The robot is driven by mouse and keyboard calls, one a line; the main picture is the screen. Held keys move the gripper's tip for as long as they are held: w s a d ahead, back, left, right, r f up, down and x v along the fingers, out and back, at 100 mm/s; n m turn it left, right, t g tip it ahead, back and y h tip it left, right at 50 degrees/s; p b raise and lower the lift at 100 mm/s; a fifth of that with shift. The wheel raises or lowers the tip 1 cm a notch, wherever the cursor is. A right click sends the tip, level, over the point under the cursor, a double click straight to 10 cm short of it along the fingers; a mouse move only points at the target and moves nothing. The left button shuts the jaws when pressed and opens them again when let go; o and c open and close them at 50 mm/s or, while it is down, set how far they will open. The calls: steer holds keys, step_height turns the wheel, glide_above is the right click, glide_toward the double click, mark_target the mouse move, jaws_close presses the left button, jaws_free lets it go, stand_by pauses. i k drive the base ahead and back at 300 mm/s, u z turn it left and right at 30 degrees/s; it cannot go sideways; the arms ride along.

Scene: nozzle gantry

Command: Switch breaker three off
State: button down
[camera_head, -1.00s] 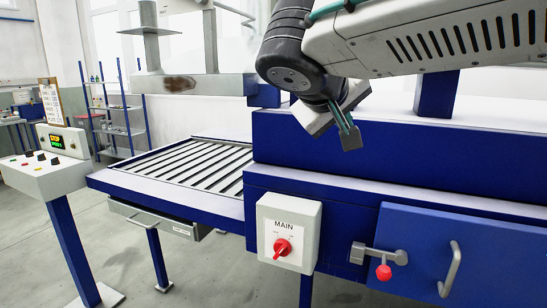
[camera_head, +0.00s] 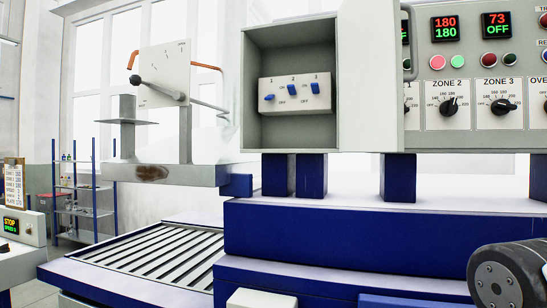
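The breaker box (camera_head: 252,80) is a grey open-fronted cabinet in the upper middle of the head view. Its door (camera_head: 370,80) stands open to the right, with a handle (camera_head: 408,40) at the door's far edge. Inside is a pale panel with blue levers numbered 1, 2 and 3. Breaker three (camera_head: 315,87) is the rightmost lever and looks raised, toward ON. Breaker two (camera_head: 292,89) also looks raised. Breaker one (camera_head: 270,97) sits lower, toward OFF. My gripper is out of view; only a dark joint of my arm shows at the lower right.
A control panel (camera_head: 470,65) with zone knobs and displays stands right of the open door. Blue machine housing (camera_head: 300,230) lies below the box, with a slatted bed (camera_head: 160,255) at its left. A plate with an orange pipe (camera_head: 160,70) stands left of the box.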

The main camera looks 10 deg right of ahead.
mark_target(316, 88)
steer(key=u, duration=0.6)
steer(key=k, duration=0.65)
steer(key=u, duration=0.55)
steer(key=i, duration=1.1)
steer(key=z, duration=0.8)
